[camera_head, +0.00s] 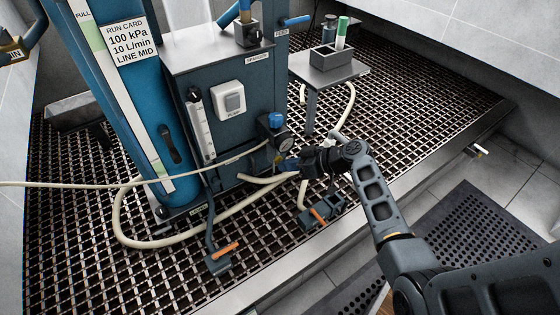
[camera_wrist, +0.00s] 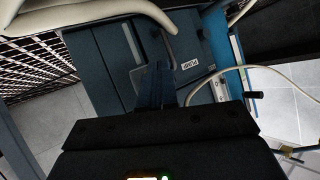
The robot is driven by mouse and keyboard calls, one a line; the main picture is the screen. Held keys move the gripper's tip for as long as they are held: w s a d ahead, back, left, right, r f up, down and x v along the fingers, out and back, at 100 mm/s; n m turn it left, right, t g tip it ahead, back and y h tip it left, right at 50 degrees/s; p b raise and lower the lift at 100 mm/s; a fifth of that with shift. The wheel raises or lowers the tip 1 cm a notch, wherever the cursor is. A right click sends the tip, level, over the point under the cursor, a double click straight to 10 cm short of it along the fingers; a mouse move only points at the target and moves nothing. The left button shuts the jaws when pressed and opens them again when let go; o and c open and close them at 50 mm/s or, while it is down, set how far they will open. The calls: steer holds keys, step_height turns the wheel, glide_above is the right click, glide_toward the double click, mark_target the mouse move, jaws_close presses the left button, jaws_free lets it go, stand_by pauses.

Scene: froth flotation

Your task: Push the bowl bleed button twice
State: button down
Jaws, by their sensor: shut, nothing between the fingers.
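A regulator with a blue knob (camera_head: 276,119) and a round gauge (camera_head: 283,142) is mounted at the right edge of the dark blue cabinet. My gripper (camera_head: 284,163) is just below the gauge, reaching in from the right. In the wrist view its dark blue fingers (camera_wrist: 155,85) are together and empty, in front of the cabinet side. The bowl and its bleed button are not distinguishable; the area under the gauge is small and partly covered by my gripper. I cannot tell whether the fingers touch anything there.
The cabinet (camera_head: 237,125) carries a white switch (camera_head: 232,99) and a flow tube (camera_head: 200,125). A blue column (camera_head: 135,100) stands left. Pale hoses (camera_head: 125,225) and orange-handled valves (camera_head: 224,252) lie low over the grating. A small stand (camera_head: 318,75) holds a grey rack behind.

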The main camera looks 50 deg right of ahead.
stand_by(0.6)
steer(key=shift+s+a, duration=0.25)
steer(key=shift+s, duration=0.5)
steer(key=shift+s+a+p, duration=0.25)
steer(key=shift+s+p, duration=0.05)
steer(key=shift+s, duration=0.5)
steer(key=shift+s+a+p, duration=0.2)
steer(key=shift+s+p, duration=0.1)
steer(key=shift+s, duration=0.5)
steer(key=shift+s+a+p, duration=0.25)
steer(key=shift+s+p, duration=0.05)
steer(key=shift+s, duration=0.5)
